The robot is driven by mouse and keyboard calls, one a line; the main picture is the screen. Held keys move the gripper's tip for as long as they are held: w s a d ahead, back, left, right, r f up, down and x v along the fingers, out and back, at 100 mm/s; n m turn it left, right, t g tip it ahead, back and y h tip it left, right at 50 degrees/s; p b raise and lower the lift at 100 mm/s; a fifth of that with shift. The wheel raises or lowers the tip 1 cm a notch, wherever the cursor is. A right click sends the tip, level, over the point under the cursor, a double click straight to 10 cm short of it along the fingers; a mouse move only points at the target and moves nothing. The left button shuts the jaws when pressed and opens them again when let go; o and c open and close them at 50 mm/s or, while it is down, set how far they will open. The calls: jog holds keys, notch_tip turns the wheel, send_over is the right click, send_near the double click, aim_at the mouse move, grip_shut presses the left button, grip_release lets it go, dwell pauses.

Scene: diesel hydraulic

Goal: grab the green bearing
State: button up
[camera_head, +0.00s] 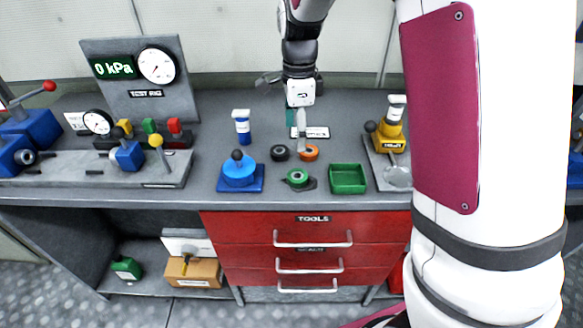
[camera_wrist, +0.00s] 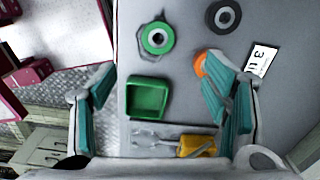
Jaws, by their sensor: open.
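The green bearing (camera_head: 298,177) is a ring with a dark bore, lying flat on the grey bench on a dark, irregular patch. It also shows in the wrist view (camera_wrist: 146,42), at the top, beyond my fingertips. My gripper (camera_head: 301,128) hangs above the bench, behind the bearing in the head view. In the wrist view its teal-padded fingers (camera_wrist: 160,72) are wide apart with nothing between them. The bearing is fully visible and apart from the fingers.
An orange ring (camera_head: 309,153) lies by my right finger in the wrist view; a black ring (camera_head: 279,153) is nearby. A green tray (camera_head: 347,191) stands right of the bearing. A blue device (camera_head: 239,175) is left, a yellow pump (camera_head: 389,141) right. The bench's front edge is close.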

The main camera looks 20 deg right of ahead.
send_over(299, 175)
jog(key=f, duration=0.8)
jog(key=shift+w+a, duration=0.15)
jog(key=shift+a, duration=0.05)
jog(key=shift+d+f+p, duration=0.15)
jog(key=shift+f+p, duration=0.25)
jog(key=shift+f, duration=2.45)
jog(key=shift+c, duration=0.5)
jog(key=c, duration=1.2)
